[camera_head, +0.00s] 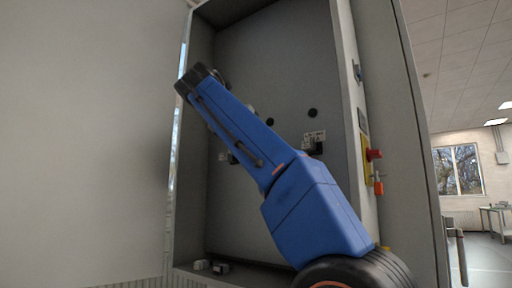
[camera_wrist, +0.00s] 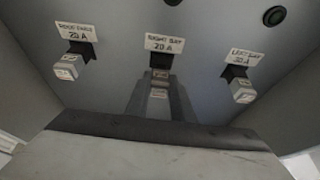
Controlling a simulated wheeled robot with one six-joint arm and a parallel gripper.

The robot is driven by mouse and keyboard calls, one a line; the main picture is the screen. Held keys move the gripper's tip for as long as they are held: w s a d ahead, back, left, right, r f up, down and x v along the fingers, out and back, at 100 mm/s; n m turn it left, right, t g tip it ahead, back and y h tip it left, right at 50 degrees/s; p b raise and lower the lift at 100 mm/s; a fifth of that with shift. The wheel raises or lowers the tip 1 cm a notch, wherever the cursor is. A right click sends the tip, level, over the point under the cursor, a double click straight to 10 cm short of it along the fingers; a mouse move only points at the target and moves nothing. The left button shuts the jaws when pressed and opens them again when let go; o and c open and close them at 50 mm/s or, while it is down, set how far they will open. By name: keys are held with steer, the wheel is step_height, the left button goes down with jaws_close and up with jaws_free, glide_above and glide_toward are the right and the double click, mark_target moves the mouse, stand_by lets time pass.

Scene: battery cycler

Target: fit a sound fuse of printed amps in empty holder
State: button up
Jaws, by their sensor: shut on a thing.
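In the wrist view, my gripper (camera_wrist: 160,98) points at the middle holder (camera_wrist: 161,62) under the label "RIGHT BAY 20 A" (camera_wrist: 164,43). It is shut on a small pale fuse (camera_wrist: 159,84), which is in line with the holder's dark body. I cannot tell whether the fuse is fully seated. The left holder, labelled "DOOR FANS 20 A" (camera_wrist: 77,32), has a pale fuse (camera_wrist: 68,67) in it. The right holder, labelled "LEFT BAY" with an unclear rating (camera_wrist: 243,57), also has a fuse (camera_wrist: 242,91). The head view hides my gripper behind my arm.
In the head view, small loose pieces (camera_head: 201,265) lie on the cabinet floor (camera_head: 250,279). A red knob (camera_head: 374,154) and an orange padlock (camera_head: 378,186) stick out from the cabinet's right edge. Black round plugs (camera_wrist: 274,16) dot the back panel.

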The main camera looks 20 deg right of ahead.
steer(key=shift+w+d, duration=0.3)
steer(key=shift+d, duration=0.15)
stand_by(0.5)
steer(key=o, duration=1)
steer(key=shift+o, duration=0.2)
